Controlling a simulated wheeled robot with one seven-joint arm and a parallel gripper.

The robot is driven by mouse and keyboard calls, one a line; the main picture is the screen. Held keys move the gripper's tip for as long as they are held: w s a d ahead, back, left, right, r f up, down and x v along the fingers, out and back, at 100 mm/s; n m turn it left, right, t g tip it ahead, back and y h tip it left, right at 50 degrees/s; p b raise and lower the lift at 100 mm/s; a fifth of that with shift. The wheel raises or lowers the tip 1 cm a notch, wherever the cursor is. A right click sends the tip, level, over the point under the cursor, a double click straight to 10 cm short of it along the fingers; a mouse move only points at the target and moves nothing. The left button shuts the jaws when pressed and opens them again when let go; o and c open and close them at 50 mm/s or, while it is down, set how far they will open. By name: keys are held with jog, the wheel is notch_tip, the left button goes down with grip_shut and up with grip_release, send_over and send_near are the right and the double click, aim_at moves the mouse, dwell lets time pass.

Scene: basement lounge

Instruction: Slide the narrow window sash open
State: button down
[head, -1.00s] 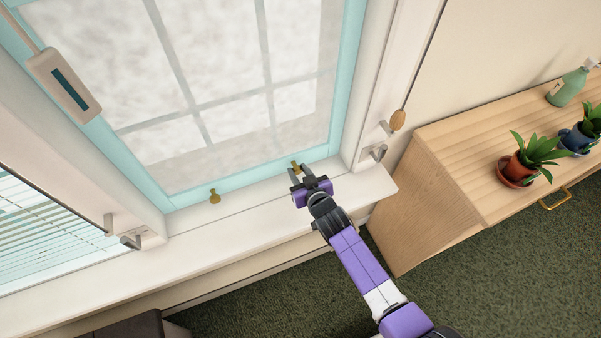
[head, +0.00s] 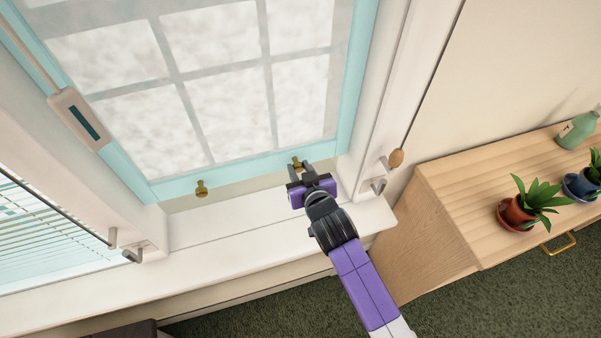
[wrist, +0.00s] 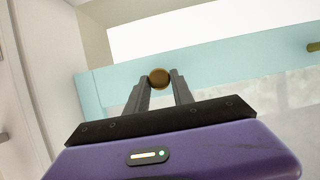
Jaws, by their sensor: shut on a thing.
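The narrow window sash has a light blue frame (head: 240,174) around a pane with grey muntins. Its bottom rail stands above the white sill (head: 230,222), with a gap below it. Two brass knobs sit on the rail: a left knob (head: 201,188) and a right knob (head: 297,162). My gripper (head: 295,172) is shut on the right knob, one finger on each side. In the wrist view, the round knob (wrist: 159,78) shows between the fingertips, against the blue rail (wrist: 215,72). The other knob (wrist: 314,47) is at the right edge there.
A second window with blinds (head: 50,235) is at the left. A small white box (head: 78,118) hangs by the left jamb. A wooden cabinet (head: 445,225) with potted plants (head: 525,205) and a green bottle (head: 577,131) stands at the right. Metal brackets (head: 378,185) flank the sill.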

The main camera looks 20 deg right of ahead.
jog(key=shift+r+p, duration=0.65)
jog(key=shift+r, duration=1)
jog(key=c, duration=1.1)
grip_release()
jog(key=shift+f, duration=0.1)
jog(key=shift+s, duration=0.1)
jog(key=shift+b+v, duration=0.45)
jog(key=shift+v, duration=3.35)
